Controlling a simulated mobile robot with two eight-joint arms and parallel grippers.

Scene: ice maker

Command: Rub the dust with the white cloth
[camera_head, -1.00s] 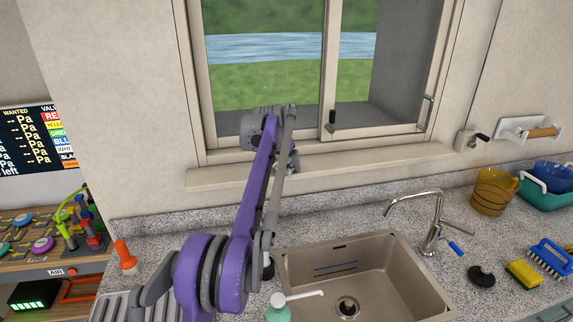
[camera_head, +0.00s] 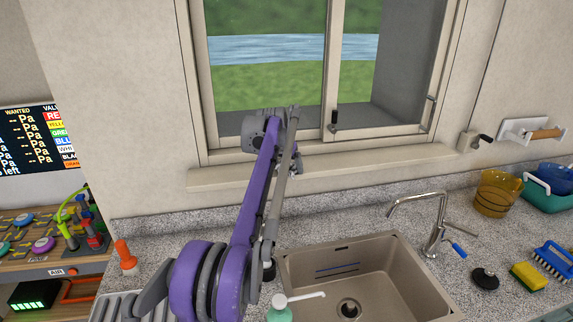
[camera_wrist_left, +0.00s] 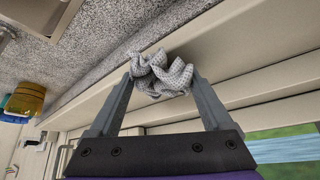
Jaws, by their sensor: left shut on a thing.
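The white cloth (camera_wrist_left: 158,72) is a crumpled, grey-white textured piece between the fingers of my left gripper (camera_wrist_left: 161,80) in the left wrist view. The gripper is shut on it, and the cloth is close to the pale window sill; I cannot tell whether it touches. In the head view my left arm reaches to the sill (camera_head: 375,164) below the window, and its wrist hides the fingers and the cloth. I cannot make out any dust in either view. My right gripper is not in view.
Below the sill is a speckled counter with a sink (camera_head: 300,265), a faucet (camera_head: 438,225), a soap dispenser (camera_head: 280,310), a yellow sponge (camera_head: 528,276), a blue brush (camera_head: 552,260) and an amber container (camera_head: 495,195). An orange object (camera_head: 124,255) stands at left. The sill right of my arm looks clear.

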